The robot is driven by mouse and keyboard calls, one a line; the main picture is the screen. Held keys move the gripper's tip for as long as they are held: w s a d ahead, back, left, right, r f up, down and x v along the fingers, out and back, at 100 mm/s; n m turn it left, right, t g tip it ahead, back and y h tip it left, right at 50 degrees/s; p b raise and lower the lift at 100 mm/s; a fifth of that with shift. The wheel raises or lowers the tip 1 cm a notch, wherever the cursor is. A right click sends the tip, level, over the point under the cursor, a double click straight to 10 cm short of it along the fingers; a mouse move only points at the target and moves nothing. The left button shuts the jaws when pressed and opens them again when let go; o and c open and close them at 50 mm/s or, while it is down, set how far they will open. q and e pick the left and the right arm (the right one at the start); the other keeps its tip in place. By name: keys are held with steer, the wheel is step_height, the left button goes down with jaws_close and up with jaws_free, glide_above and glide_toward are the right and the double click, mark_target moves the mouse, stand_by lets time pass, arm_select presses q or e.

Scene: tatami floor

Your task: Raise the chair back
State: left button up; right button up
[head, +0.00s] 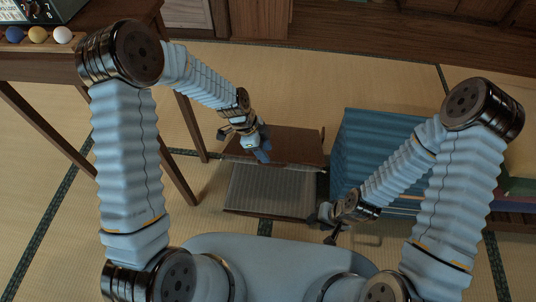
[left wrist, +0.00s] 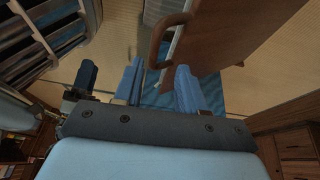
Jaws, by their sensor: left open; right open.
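A low legless-looking chair sits on the floor in the middle of the head view. Its brown wooden back (head: 297,146) lies beyond its grey seat (head: 272,190); its exact tilt is hard to tell. My left gripper (head: 256,147) is open, over the left part of the back in the head view. In the left wrist view the brown back (left wrist: 225,35) has a curved loop at its edge, just beyond the blue fingers (left wrist: 157,75); I see no clear contact. My right gripper (head: 326,223) is open, near the seat's front right corner.
A blue slatted box (head: 375,150) stands just right of the chair. A wooden table (head: 85,65) with coloured balls on it is at the left, its leg near the chair. Wooden cabinets line the back. Open tatami (head: 215,85) lies behind the chair.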

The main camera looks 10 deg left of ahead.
arm_select(q)
steer(key=shift+x, duration=1.6)
steer(key=shift+c, duration=0.4)
jaws_close()
steer(key=shift+o, duration=0.4)
jaws_free()
steer(key=v, duration=1.4)
